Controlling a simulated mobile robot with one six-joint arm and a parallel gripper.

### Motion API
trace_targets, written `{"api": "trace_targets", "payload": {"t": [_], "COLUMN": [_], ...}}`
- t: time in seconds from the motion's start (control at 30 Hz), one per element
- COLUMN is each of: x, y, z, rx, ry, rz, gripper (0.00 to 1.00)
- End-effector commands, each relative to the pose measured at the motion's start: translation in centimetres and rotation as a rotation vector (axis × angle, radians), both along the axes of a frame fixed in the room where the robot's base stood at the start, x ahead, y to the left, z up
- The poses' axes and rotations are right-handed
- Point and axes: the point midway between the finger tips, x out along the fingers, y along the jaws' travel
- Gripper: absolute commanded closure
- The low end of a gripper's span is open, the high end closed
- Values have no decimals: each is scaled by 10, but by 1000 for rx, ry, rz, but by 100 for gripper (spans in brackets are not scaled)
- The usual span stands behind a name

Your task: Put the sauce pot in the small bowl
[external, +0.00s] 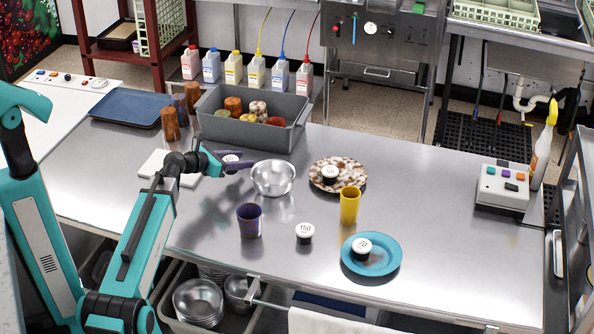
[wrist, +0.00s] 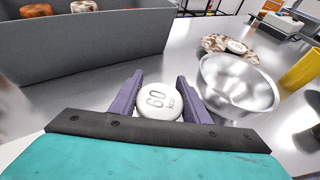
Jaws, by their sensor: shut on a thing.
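My gripper (external: 243,161) is shut on a sauce pot (external: 231,157) with a white lid. In the wrist view the lid of this pot (wrist: 160,103) reads 60, and it sits between the two purple fingers of my gripper (wrist: 160,80). The small bowl (external: 273,178) is shiny metal and stands on the steel table just right of my gripper. It also shows in the wrist view (wrist: 238,85), ahead and to the right, and looks empty. The held pot is beside the bowl, not over it. Its lower part is hidden.
A grey bin (external: 250,131) with cups stands behind my gripper. Other lidded pots are on a speckled plate (external: 347,166), on the bare table (external: 305,232) and on a blue plate (external: 371,270). A purple cup (external: 250,220) and yellow cup (external: 349,205) stand in front.

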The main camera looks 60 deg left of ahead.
Motion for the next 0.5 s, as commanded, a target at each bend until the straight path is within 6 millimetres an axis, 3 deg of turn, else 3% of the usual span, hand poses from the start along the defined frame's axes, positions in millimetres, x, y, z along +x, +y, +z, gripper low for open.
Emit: {"api": "trace_targets", "payload": {"t": [0.23, 0.5], "x": [-1, -1], "y": [-1, -1], "z": [-27, -34], "rx": [-3, 0], "ry": [2, 1], "rz": [0, 0], "gripper": [80, 80]}}
